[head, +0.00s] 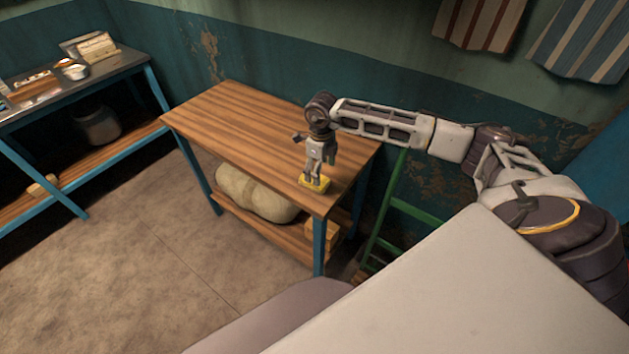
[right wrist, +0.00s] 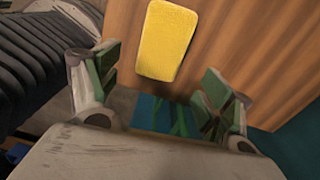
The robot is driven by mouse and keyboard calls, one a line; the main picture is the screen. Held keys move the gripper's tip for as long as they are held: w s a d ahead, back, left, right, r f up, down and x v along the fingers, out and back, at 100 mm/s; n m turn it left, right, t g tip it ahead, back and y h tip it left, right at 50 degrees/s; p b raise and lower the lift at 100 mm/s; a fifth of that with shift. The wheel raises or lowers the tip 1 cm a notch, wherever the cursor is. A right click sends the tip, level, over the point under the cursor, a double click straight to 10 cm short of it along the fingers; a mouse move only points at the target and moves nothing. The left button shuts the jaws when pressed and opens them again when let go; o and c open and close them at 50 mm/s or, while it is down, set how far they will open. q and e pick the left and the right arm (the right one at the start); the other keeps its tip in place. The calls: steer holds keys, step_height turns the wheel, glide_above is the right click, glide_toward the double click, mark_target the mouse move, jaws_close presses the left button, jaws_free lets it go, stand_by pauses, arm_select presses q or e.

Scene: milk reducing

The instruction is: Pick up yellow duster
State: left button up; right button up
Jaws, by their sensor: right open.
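The yellow duster (head: 316,184) lies on the wooden table (head: 240,122), near its front right corner. In the right wrist view the duster (right wrist: 167,40) is a flat yellow block with rounded corners, lying on the wood grain. My right gripper (head: 314,176) points down over the duster in the head view. In the right wrist view its green-padded fingers (right wrist: 160,86) are spread wide and empty, with the duster beyond the fingertips, between their lines. Whether a fingertip touches the duster cannot be told. My left gripper is not in view.
A pale sack (head: 255,192) and a wooden block (head: 322,238) sit on the table's lower shelf. A green metal frame (head: 398,205) stands right of the table. A blue-legged bench (head: 75,90) with small items stands at the left. The tabletop left of the duster is clear.

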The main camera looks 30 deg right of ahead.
steer(key=shift+f, duration=0.4)
steer(key=shift+w+a+f+p, duration=0.1)
steer(key=shift+f+p, duration=0.65)
steer(key=shift+f, duration=1.85)
steer(key=c, duration=1.1)
steer(key=shift+r, duration=0.2)
steer(key=shift+r+b, duration=0.85)
steer(key=shift+r, duration=4)
